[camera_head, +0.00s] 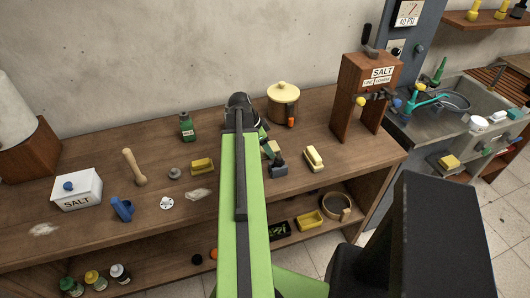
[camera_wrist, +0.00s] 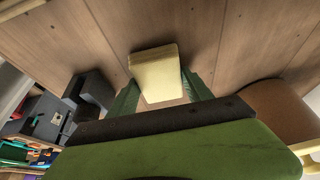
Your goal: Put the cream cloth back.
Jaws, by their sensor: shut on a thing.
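The cream cloth (camera_wrist: 155,72) is a small folded pad between the two green fingers of my gripper (camera_wrist: 162,92) in the wrist view. My gripper is shut on it. In the head view the cloth (camera_head: 271,148) shows only in part beside my green arm, and my gripper (camera_head: 267,153) is largely hidden. Wooden boards lie behind the cloth in the wrist view. I cannot tell whether the cloth touches the bench or hangs just above it.
The wooden bench (camera_head: 90,220) holds a brown pot (camera_head: 284,106) behind my gripper, a dark block (camera_head: 279,170) close by, and a cream-topped block (camera_head: 313,159) to the right. A yellow block (camera_head: 202,166) lies left. The salt dispenser (camera_head: 362,90) stands at the right end.

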